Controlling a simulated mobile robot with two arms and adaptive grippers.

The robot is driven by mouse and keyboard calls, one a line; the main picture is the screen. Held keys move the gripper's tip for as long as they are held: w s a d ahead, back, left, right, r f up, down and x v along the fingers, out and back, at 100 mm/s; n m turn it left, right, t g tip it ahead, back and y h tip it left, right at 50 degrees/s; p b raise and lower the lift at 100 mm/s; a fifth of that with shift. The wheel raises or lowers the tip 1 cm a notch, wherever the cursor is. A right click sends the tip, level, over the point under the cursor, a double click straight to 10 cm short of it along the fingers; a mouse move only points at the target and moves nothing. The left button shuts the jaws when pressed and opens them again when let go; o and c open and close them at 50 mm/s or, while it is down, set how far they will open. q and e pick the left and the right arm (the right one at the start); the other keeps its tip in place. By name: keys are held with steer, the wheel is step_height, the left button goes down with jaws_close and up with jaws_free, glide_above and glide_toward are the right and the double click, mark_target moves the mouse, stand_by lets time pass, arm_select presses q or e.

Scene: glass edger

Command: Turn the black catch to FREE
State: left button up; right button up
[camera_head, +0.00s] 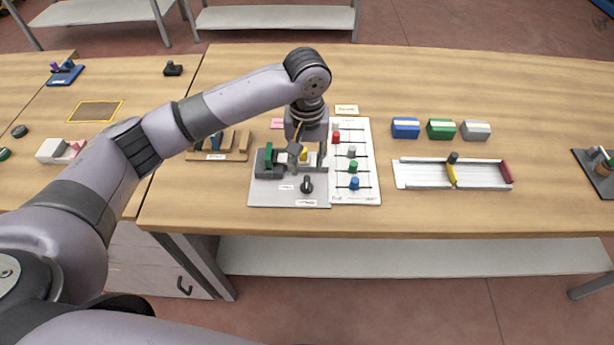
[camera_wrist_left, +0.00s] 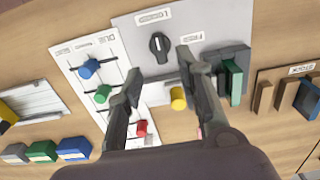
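The black catch (camera_head: 307,184) is a round knob with a raised grip on the front part of a grey plate (camera_head: 262,196). My left gripper (camera_head: 297,152) points down over the back of the plate, behind the catch. In the left wrist view the gripper (camera_wrist_left: 160,78) has its fingers apart, with the catch beyond the tips and not touched. A yellow knob (camera_wrist_left: 178,98) shows between the fingers, lower down. My right gripper is not in view.
A green block (camera_wrist_left: 232,82) stands on the plate beside the fingers. A white slider board (camera_head: 368,190) with coloured knobs adjoins the plate on the right. Blue, green and grey blocks (camera_head: 441,129) and a long tray (camera_head: 420,184) stand farther right. The table front is clear.

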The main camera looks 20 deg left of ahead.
mark_target(306, 182)
arm_select(q)
step_height(306, 182, down, 4)
steer(key=shift+s+r, duration=0.15)
steer(key=shift+r, duration=0.05)
step_height(306, 182, down, 2)
steer(key=shift+f, duration=0.8)
steer(key=c, duration=0.5)
jaws_close()
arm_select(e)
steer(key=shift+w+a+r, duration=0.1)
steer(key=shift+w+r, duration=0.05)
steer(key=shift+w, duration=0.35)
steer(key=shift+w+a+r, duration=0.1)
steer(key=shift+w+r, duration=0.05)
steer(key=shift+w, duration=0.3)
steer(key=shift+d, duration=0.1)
